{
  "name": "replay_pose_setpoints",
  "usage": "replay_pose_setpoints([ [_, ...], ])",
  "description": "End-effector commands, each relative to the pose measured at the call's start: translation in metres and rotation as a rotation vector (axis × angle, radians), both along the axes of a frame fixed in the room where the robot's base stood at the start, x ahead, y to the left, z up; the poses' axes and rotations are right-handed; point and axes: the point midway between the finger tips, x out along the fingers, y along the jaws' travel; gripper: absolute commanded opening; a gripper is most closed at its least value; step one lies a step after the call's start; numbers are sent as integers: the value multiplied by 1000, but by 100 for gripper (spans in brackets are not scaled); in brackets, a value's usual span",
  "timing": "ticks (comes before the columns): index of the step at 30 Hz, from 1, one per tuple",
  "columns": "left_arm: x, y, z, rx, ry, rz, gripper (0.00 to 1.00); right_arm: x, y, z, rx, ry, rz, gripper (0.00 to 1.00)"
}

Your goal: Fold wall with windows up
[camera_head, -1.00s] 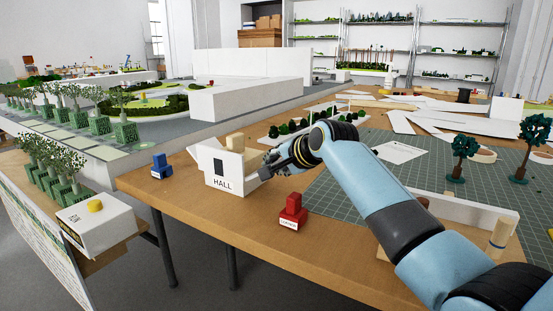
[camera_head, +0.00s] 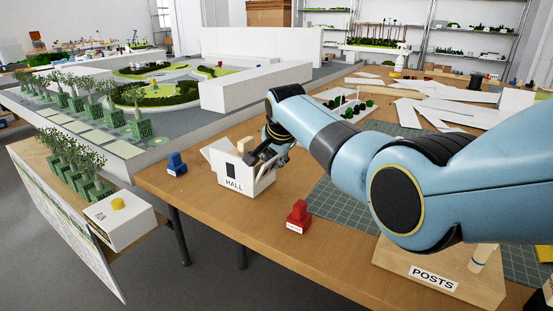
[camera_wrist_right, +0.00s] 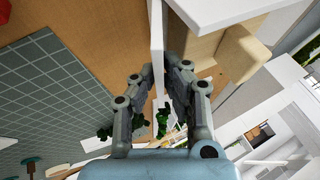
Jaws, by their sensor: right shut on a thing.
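A small white model building marked HALL (camera_head: 233,184) stands on the wooden table, with a dark opening in its front. A tan block (camera_head: 245,145) shows inside it. My right gripper (camera_head: 263,150) is at the building's right side, partly hidden by its own arm. In the right wrist view my right gripper (camera_wrist_right: 159,75) is shut on a thin white wall panel (camera_wrist_right: 157,45), seen nearly edge-on between the fingers. The panel's windows are not visible, and its exact angle is hard to tell. My left gripper is not in view.
A red stamp-like block (camera_head: 298,217) stands in front of the building and a blue one (camera_head: 177,165) to its left. A POSTS board (camera_head: 400,262) lies front right. A green cutting mat (camera_head: 335,205) lies under my right arm. White sheets cover the table's back right.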

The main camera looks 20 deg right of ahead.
Motion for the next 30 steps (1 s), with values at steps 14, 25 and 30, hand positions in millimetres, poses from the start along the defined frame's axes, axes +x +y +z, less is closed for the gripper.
replay_pose_setpoints([
  [14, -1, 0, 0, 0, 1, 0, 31, 1, 0, 0, -8, 7, -1, 12],
  [25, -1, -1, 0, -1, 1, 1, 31, 1, 0, 0, -7, 8, -1, 31],
  [30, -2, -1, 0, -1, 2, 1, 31, -2, 1, 6, -6, 6, 0, 31],
])
